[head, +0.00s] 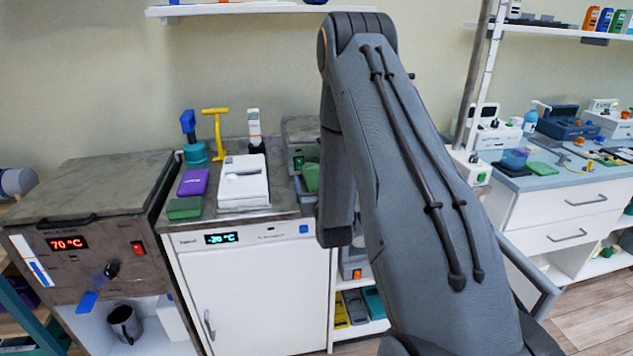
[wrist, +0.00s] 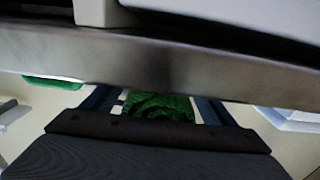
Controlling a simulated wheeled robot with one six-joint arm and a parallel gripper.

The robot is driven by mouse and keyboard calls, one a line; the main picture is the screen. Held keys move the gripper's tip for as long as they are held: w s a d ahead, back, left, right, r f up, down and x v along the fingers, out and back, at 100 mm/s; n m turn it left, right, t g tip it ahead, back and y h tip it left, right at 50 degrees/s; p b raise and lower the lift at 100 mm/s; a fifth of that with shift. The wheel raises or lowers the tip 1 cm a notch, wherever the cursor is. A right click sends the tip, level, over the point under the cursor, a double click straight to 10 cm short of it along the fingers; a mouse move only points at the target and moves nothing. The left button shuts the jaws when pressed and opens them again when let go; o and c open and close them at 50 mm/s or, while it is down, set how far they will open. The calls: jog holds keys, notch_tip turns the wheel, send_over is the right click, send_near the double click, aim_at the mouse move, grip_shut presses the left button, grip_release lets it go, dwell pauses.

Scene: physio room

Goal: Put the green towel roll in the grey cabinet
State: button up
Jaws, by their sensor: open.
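In the wrist view, a green, rough-textured thing (wrist: 160,107), which looks like the green towel roll, shows partly between the two dark blue fingers of my gripper (wrist: 156,104). My gripper is open; I cannot tell whether either finger touches it. In the head view my arm hides the gripper and the towel roll. A grey-topped cabinet (head: 98,185) with a red 70 °C display stands at the far left. Its front is dark grey, with a handle along the top edge and a lower open space.
A grey edge (wrist: 160,60) crosses close in front of the wrist camera. A white cabinet (head: 255,290) reading -20 °C carries a white device (head: 243,183), a purple box (head: 193,182) and a green box (head: 185,208). A dark mug (head: 124,323) sits under the grey cabinet.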

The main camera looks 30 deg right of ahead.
jog(key=c, duration=1.3)
jog(key=shift+o, duration=0.2)
jog(key=shift+s+r, duration=0.1)
jog(key=shift+r, duration=0.05)
